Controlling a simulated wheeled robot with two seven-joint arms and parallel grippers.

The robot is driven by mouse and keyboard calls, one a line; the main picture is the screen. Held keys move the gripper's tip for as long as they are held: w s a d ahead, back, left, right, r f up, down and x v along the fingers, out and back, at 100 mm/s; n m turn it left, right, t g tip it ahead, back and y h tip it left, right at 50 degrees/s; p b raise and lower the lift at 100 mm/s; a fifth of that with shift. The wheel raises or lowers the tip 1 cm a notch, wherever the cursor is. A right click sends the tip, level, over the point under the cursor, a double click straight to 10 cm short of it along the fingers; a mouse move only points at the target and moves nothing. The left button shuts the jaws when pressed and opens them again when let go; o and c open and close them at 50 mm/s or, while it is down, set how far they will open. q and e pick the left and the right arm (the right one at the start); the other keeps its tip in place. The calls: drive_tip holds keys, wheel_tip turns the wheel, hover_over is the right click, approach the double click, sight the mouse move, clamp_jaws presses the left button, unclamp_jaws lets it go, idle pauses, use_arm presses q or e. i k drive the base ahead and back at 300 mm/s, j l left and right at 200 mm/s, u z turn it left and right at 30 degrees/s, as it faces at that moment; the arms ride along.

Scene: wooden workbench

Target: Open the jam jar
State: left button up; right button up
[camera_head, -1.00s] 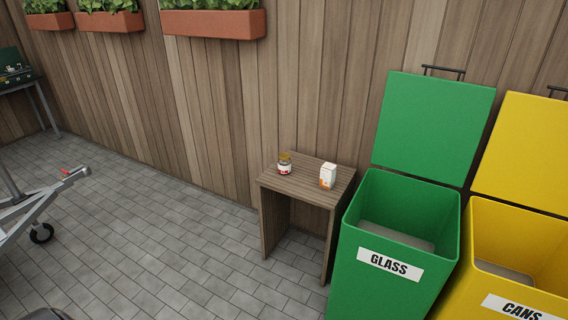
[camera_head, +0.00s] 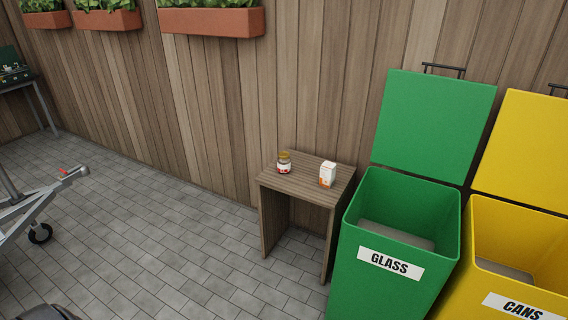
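A small jam jar (camera_head: 284,163) with a yellowish lid and a white and red label stands upright on a small wooden table (camera_head: 306,186) in the head view. The lid appears to be on the jar, but it is small in the picture. Neither of my grippers is in view.
A white and orange carton (camera_head: 327,174) stands right of the jar. An open green GLASS bin (camera_head: 352,290) is close to the table's right side, with an open yellow CANS bin (camera_head: 455,300) beyond. A metal frame with a wheel (camera_head: 40,233) is at left. Paving before the table is clear.

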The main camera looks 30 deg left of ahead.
sight(283, 166)
drive_tip(key=i+j, duration=0.15)
drive_tip(key=j, duration=0.2)
drive_tip(key=i+j+z, duration=0.1)
drive_tip(key=j, duration=0.25)
drive_tip(key=i+j, duration=0.25)
drive_tip(key=i+j+z, duration=0.1)
drive_tip(key=j, duration=0.35)
drive_tip(key=i+j, duration=0.2)
drive_tip(key=j, duration=0.2)
drive_tip(key=i+j+z, duration=0.1)
drive_tip(key=j, duration=0.25)
drive_tip(key=i, duration=0.05)
